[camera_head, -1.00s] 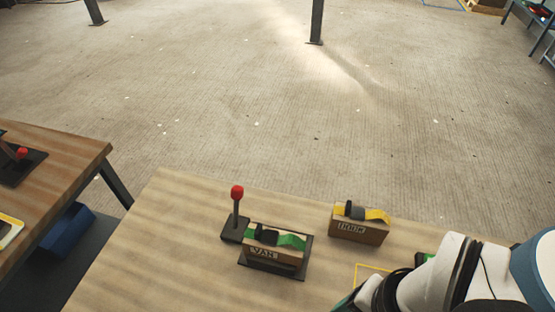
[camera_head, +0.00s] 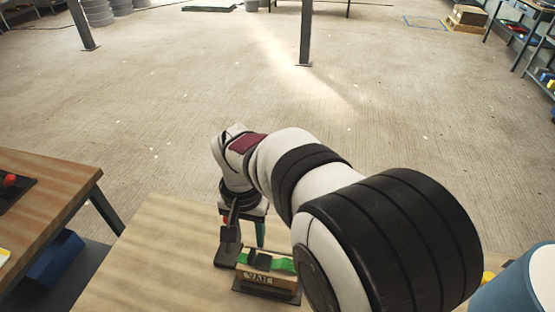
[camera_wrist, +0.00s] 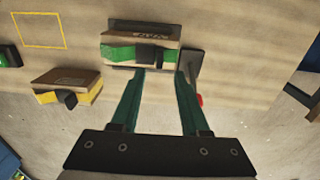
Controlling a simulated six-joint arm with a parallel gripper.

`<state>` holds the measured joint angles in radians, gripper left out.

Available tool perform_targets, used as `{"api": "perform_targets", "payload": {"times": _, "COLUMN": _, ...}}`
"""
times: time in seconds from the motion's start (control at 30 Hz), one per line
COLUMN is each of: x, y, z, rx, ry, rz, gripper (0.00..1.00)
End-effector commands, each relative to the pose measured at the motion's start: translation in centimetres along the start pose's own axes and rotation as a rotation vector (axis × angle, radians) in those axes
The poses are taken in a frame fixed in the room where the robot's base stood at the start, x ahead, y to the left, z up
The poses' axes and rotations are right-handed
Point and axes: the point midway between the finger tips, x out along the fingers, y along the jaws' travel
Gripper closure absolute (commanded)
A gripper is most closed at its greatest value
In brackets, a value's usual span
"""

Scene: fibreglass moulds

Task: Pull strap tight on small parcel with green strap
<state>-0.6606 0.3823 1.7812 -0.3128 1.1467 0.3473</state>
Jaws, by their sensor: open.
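The small parcel (camera_head: 258,277) with the green strap (camera_head: 284,265) sits on a dark base on the wooden bench, with a black buckle (camera_head: 258,257) on top. In the wrist view the parcel (camera_wrist: 138,37) lies just past my fingertips, its buckle (camera_wrist: 150,55) between their lines. My gripper (camera_head: 246,238) is open and empty, pointing down just behind the parcel. The two teal fingers are spread wide in the wrist view (camera_wrist: 161,75). I cannot tell whether a fingertip touches the strap. My arm hides the right of the bench in the head view.
A lever with a dark base (camera_head: 227,252) stands left of the parcel, close to my gripper; its red knob (camera_wrist: 200,99) shows beside one finger. A yellow-strapped parcel (camera_wrist: 66,78) and a yellow outlined square (camera_wrist: 38,30) are on the bench. Another bench (camera_head: 50,195) stands left.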

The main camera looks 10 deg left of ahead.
Motion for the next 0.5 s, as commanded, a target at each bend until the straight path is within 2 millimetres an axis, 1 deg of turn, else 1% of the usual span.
{"api": "perform_targets", "payload": {"times": 0.03, "x": 1.4, "y": 0.1, "z": 0.1, "rx": 0.001, "ry": -0.005, "rz": 0.003, "gripper": 0.55}}
{"api": "perform_targets", "payload": {"times": 0.1, "x": 3.1, "y": 0.1, "z": 0.1, "rx": 0.001, "ry": -0.004, "rz": 0.002, "gripper": 0.55}}
{"api": "perform_targets", "payload": {"times": 0.2, "x": 4.8, "y": 0.1, "z": 0.1, "rx": 0.001, "ry": -0.003, "rz": 0.001, "gripper": 0.55}}
{"api": "perform_targets", "payload": {"times": 0.33, "x": 6.0, "y": 0.0, "z": 0.0, "rx": 0.002, "ry": 0.000, "rz": -0.001, "gripper": 0.55}}
{"api": "perform_targets", "payload": {"times": 0.5, "x": 6.4, "y": 0.0, "z": 0.0, "rx": 0.002, "ry": 0.000, "rz": -0.002, "gripper": 0.55}}
